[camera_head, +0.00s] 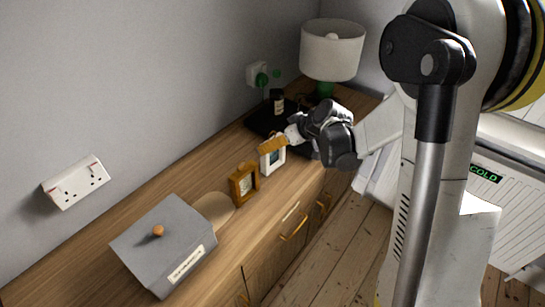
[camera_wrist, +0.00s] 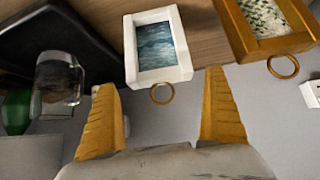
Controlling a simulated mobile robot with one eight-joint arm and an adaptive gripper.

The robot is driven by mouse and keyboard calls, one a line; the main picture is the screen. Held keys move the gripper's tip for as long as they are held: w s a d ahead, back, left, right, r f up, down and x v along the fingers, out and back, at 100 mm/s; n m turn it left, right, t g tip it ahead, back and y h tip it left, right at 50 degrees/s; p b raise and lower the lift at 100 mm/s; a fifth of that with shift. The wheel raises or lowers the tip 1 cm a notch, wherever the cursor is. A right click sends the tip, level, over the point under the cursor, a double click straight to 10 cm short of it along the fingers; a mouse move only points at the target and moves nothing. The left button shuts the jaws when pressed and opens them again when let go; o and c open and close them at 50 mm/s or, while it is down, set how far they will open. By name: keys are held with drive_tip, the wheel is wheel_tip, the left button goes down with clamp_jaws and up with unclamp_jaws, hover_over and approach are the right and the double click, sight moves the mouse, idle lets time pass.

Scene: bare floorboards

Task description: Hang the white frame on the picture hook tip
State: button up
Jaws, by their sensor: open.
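The white frame (camera_head: 273,169) stands upright on the wooden cabinet top in the head view. In the wrist view the white frame (camera_wrist: 160,78) is at top centre, with a blue sea picture and a brass ring (camera_wrist: 162,93) at its edge. My gripper (camera_wrist: 161,83) is open, with its two yellow fingers spread to either side of the ring and nothing visibly held. In the head view my gripper (camera_head: 274,145) is at the frame's upper edge; I cannot tell whether they touch. I cannot make out the picture hook in either view.
A wooden frame (camera_head: 243,183) stands close beside the white one. A grey lidded box (camera_head: 158,248) is at the front left. A black tray (camera_head: 262,121), a dark jar (camera_head: 277,101) and a lamp (camera_head: 332,50) are towards the back. The grey wall runs behind the cabinet.

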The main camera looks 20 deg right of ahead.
drive_tip(key=x, duration=0.3)
drive_tip(key=shift+b, duration=0.35)
drive_tip(key=shift+s+r, duration=0.1)
drive_tip(key=shift+c, duration=1.3)
drive_tip(key=c, duration=1)
drive_tip(key=shift+c, duration=0.2)
drive_tip(key=shift+r, duration=0.1)
